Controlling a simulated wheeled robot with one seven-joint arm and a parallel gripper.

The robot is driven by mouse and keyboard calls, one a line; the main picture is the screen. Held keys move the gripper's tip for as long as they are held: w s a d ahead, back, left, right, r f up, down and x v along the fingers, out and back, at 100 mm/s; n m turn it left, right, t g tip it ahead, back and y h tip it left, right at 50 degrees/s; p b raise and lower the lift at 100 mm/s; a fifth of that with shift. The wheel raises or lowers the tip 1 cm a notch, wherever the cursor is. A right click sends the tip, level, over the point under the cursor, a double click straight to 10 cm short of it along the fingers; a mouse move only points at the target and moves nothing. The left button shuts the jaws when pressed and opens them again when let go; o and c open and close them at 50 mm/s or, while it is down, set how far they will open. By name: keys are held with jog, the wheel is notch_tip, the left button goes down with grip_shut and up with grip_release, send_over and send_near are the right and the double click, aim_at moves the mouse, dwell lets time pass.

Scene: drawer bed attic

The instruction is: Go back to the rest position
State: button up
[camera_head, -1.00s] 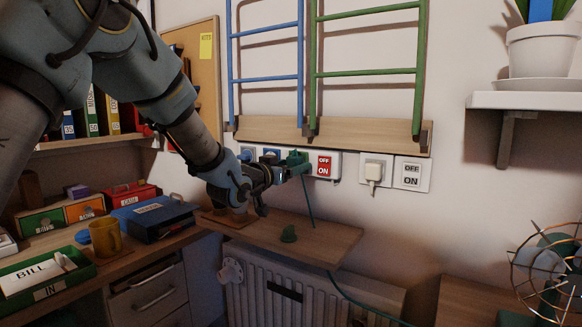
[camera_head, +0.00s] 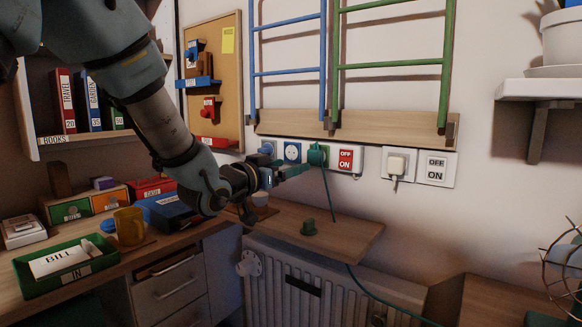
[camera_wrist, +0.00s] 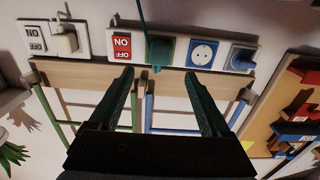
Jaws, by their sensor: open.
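My gripper (camera_head: 288,172) is in front of the wall sockets, above the small wooden shelf. In the wrist view its two dark fingers (camera_wrist: 162,90) are spread wide with nothing between them. A green plug (camera_head: 316,155) with a green cord sits at the green socket beside the red OFF/ON switch. The plug also shows in the wrist view (camera_wrist: 160,52), beyond the fingertips and apart from them.
A desk at left holds a yellow mug (camera_head: 129,226) and a green tray (camera_head: 100,262). A blue ladder (camera_head: 288,73) and green ladder (camera_head: 390,63) hang above.

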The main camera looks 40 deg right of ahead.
dwell(0.4)
jog(key=w+a+f+n+t+y, duration=0.2)
jog(key=w+a+f+n+y, duration=0.35)
jog(key=a, duration=0.75)
jog(key=w+a+f+n+t+y, duration=0.2)
jog(key=w+a+f+y, duration=0.5)
jog(key=a, duration=0.6)
jog(key=s+a+f+n+g+y, duration=0.2)
jog(key=s+a+f+n+g, duration=0.3)
jog(key=a, duration=0.6)
jog(key=s+a+f+n+g+y, duration=0.1)
jog(key=s+a+f+y, duration=0.15)
jog(key=s+a, duration=0.65)
jog(key=a+r+p, duration=0.2)
jog(key=r+p, duration=0.5)
jog(key=w+a+r+g+p, duration=0.1)
jog(key=r+p, duration=0.7)
jog(key=shift+w+a+r+p, duration=0.2)
jog(key=shift+w+a+p, duration=0.05)
jog(key=shift+a+p, duration=0.1)
